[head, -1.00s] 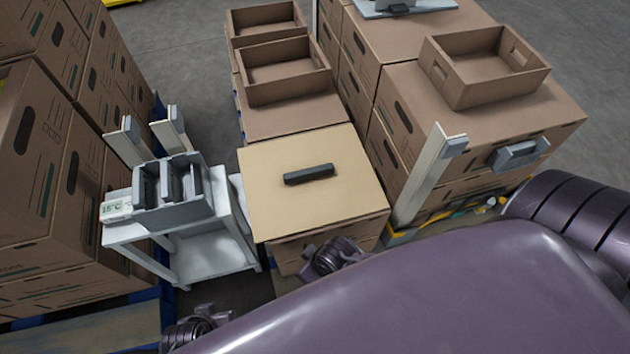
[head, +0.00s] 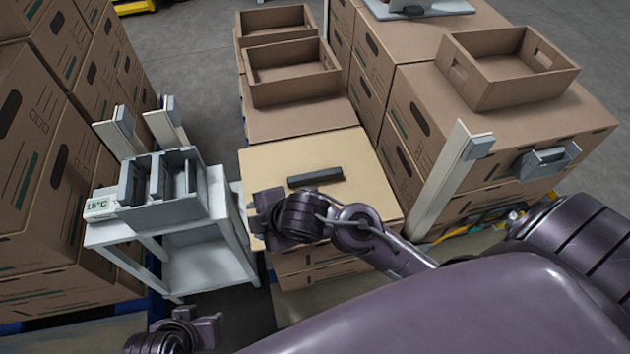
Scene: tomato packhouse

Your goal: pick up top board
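The top board (head: 355,163) is a flat tan sheet with a dark bar handle (head: 315,177) at its middle. It lies on a stack of cardboard boxes (head: 300,268). My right gripper (head: 262,216) is over the board's front left part, in front of and left of the handle, apart from it. Its fingers point left; whether they are open is unclear. Part of the board's front is hidden by my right arm. My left gripper (head: 209,330) is low at the bottom left, in front of the white stand, away from the board; its opening is unclear.
A white stand (head: 218,265) with a grey divided bin (head: 190,208) is left of the board. Box stacks rise at the left (head: 40,200) and right (head: 550,115). Open trays (head: 290,85) stand behind. A pale upright post (head: 440,190) is close to the board's right.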

